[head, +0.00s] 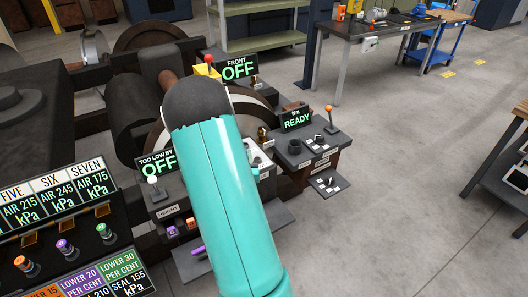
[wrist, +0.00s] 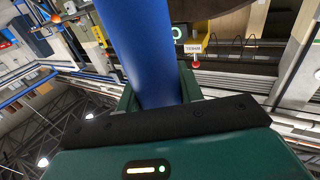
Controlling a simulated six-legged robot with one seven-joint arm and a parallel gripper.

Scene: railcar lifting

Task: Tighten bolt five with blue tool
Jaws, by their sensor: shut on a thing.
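In the wrist view my gripper (wrist: 159,94) is shut on the blue tool (wrist: 145,45), a thick blue shaft between its green fingers. The tool reaches up out of the top of that view, so its far end is hidden. In the head view my teal arm crosses the middle and hides the gripper, the tool and part of the machinery behind it. I cannot make out bolt five in either view. A small display (head: 296,119) reads "Nm READY".
Displays read "FRONT OFF" (head: 238,69) and "TOO LOW BY OFF" (head: 158,163). A panel with air pressures (head: 62,200) stands at the left, above several coloured knobs. A lever console (head: 315,150) stands right of my arm. A workbench (head: 385,28) stands behind. The right floor is mostly clear.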

